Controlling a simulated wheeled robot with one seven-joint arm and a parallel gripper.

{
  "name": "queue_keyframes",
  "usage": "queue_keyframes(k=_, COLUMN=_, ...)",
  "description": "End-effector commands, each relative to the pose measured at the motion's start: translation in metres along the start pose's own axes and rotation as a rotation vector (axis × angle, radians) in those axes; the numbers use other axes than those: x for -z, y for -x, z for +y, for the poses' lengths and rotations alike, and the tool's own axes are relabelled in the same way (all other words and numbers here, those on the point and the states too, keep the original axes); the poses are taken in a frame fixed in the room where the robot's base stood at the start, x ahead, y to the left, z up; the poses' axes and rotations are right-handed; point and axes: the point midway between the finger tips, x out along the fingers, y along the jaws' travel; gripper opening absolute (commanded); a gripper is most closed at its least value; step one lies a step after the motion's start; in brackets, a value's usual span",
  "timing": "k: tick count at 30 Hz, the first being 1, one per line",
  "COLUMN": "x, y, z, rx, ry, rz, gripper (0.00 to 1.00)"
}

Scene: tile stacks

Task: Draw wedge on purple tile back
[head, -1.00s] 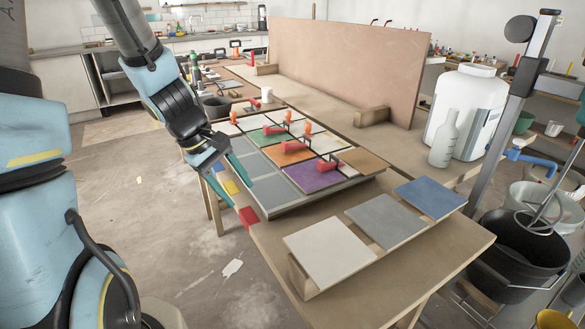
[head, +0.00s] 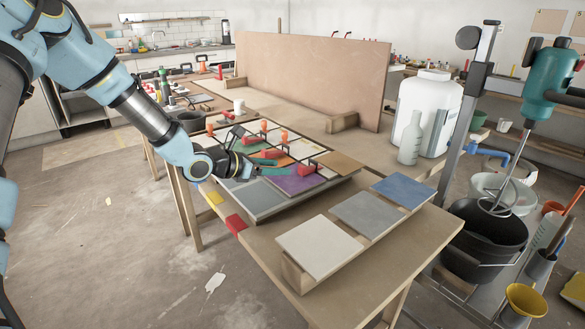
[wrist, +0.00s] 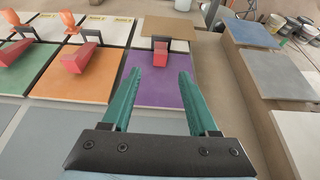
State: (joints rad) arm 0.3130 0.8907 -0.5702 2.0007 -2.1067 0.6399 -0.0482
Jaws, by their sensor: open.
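The purple tile (wrist: 160,86) lies on the tile board, and also shows in the head view (head: 292,186). A red wedge (wrist: 160,56) with a black strap piece stands at its far edge in the wrist view; in the head view it is the red wedge (head: 306,171) at the tile's right. My gripper (wrist: 160,74) is open, its two teal fingers above the purple tile, one on each side of the wedge's line. The fingertips are short of the wedge and nothing is between them. In the head view my gripper (head: 273,167) partly hides the board.
An orange tile (wrist: 75,82) and a green tile (wrist: 14,68) carry other red wedges beside the purple one. A tan tile (wrist: 165,30) lies beyond the wedge. White, grey and blue tiles rest on a raised rack (head: 290,272) at the table's front right.

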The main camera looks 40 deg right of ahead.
Motion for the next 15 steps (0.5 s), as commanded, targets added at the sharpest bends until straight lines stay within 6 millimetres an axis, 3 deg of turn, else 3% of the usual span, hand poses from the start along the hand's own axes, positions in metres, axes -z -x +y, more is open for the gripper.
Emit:
queue_keyframes(k=9, x=-0.002, y=-0.058, z=-0.001, rx=0.002, ry=-0.001, rz=0.001, gripper=0.6)
queue_keyframes(k=15, x=0.0, y=-0.076, z=-0.001, rx=0.002, ry=-0.002, rz=0.002, gripper=0.6)
